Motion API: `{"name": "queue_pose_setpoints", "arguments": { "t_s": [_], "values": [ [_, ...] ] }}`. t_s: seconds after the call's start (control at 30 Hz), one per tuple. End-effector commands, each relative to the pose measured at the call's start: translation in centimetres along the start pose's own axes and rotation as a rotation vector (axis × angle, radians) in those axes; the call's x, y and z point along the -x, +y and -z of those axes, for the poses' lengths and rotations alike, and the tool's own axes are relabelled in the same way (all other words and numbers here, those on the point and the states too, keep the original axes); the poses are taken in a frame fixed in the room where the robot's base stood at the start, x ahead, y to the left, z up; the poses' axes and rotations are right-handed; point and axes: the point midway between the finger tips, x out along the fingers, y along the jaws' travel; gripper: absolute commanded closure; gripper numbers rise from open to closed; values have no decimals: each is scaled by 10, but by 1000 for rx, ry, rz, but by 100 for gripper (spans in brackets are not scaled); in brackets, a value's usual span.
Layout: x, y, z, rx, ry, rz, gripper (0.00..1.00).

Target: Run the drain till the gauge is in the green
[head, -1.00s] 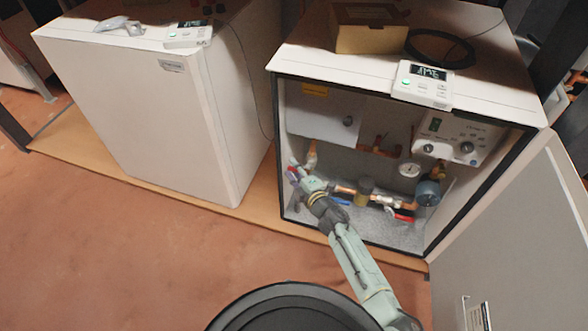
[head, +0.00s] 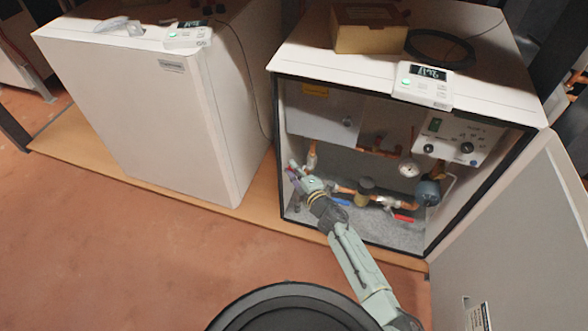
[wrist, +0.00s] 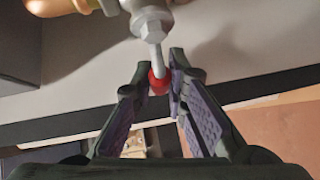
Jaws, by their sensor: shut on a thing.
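The drain valve (wrist: 148,28) shows in the wrist view as a metal body with a thin lever ending in a red tip (wrist: 158,82). My gripper (wrist: 158,88) has its two purple-padded fingers closed around that red tip. In the head view my gripper (head: 294,169) is at the left side inside the open heat pump cabinet (head: 276,150), and hides most of the valve. The round white gauge (head: 408,169) is at the right inside the cabinet. Its needle and any green band are too small to read.
A blue-handled valve (head: 340,201), a red-handled valve (head: 403,218) and a dark blue round part (head: 428,192) sit along the lower pipes. The open door (head: 515,240) stands at the right. A closed white unit (head: 140,110) stands at the left.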

Motion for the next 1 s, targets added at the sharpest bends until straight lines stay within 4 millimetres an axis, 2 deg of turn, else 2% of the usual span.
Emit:
{"name": "queue_pose_setpoints", "arguments": {
  "t_s": [0.37, 1.0],
  "values": [
    [0, 0, 0, 36, -9, 36, 100],
    [2, -15, -6, 349, -96, 346, 100]
  ]
}}
